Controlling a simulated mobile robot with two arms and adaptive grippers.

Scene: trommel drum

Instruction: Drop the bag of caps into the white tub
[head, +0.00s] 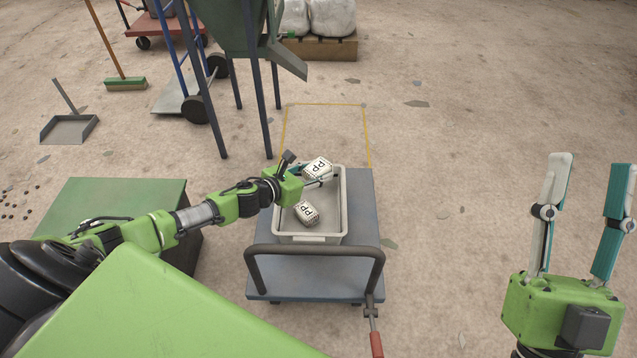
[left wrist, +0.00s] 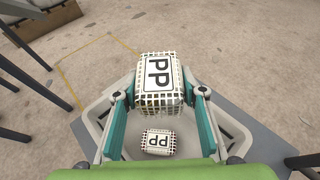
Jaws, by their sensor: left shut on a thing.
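The white tub (head: 340,238) stands on a blue-grey cart in the middle of the head view; its rim also shows in the left wrist view (left wrist: 243,140). My left gripper (head: 315,174) is shut on a bag marked PP (head: 318,166), held over the far part of the tub. In the left wrist view this bag (left wrist: 158,77) sits between the two fingertips, with a white mesh-like pattern around its label. A second PP bag (head: 306,212) lies inside the tub, below the held one. My right gripper (head: 578,205) is open and empty at the far right.
The cart (head: 362,262) has a dark push handle on its near side. A green-topped box (head: 110,205) stands at the left under my left arm. A green hopper on legs (head: 245,35) stands behind the cart. Bare floor lies to the right.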

